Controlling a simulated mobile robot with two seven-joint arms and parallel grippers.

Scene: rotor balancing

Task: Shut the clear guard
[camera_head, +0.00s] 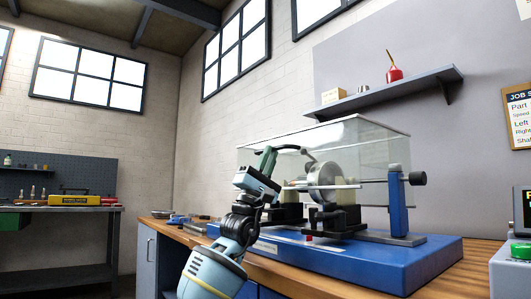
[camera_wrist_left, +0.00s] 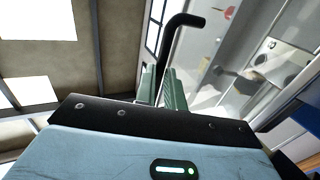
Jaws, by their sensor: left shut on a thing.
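The clear guard (camera_head: 372,140) is a see-through box with pale edges, over the upper part of the rotor (camera_head: 323,183) on the blue balancing machine (camera_head: 370,262). I cannot tell whether its lower edge meets the base. My left gripper (camera_head: 268,158) is at the guard's near left side. It also shows in the left wrist view (camera_wrist_left: 162,85), its green fingers shut on a bent black handle (camera_wrist_left: 183,20). The handle's lower end is hidden between the fingers. Clear panels show at the right of that view. My right gripper is not in view.
A blue upright post (camera_head: 396,200) with a black knob stands at the machine's right end. A wall shelf (camera_head: 390,88) hangs above with a red oil can (camera_head: 394,73). Small tools (camera_head: 180,218) lie on the wooden bench left of the machine. A control box (camera_head: 510,270) is at right.

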